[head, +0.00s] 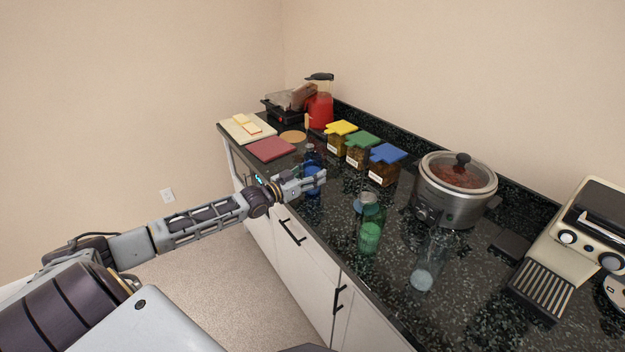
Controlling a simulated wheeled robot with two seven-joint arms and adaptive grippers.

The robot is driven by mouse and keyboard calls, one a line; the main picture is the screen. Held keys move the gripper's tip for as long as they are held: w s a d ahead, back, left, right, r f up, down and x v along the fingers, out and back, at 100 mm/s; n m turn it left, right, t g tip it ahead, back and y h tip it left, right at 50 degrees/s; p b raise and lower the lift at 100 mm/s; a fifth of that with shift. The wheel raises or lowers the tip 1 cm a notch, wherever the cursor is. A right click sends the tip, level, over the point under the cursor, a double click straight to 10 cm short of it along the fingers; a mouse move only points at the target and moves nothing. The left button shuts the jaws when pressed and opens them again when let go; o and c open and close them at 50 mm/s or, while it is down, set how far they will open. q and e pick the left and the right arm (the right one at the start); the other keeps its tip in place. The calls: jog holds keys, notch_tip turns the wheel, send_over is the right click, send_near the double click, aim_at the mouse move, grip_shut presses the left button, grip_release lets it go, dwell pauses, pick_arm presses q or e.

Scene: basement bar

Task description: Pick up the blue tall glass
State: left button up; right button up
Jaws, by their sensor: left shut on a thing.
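The blue tall glass (313,157) stands upright on the dark speckled counter, near its front edge. Its blue lower part shows behind my gripper's fingers. My left gripper (318,181) reaches in from the left and is shut on the blue glass, around its lower half. The fingers hide part of the glass. My right gripper is not in view.
A red mat (271,149) lies behind the gripper.

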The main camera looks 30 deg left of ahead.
aim_at(313, 154)
pick_arm(q)
jog(key=shift+r, duration=0.45)
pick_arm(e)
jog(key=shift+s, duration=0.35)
pick_arm(q)
jog(key=shift+r, duration=3.2)
notch_tip(313, 154, up, 3)
jog(key=shift+f, duration=0.2)
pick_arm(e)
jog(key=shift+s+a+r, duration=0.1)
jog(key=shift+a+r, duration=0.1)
pick_arm(q)
jog(key=shift+r, duration=0.15)
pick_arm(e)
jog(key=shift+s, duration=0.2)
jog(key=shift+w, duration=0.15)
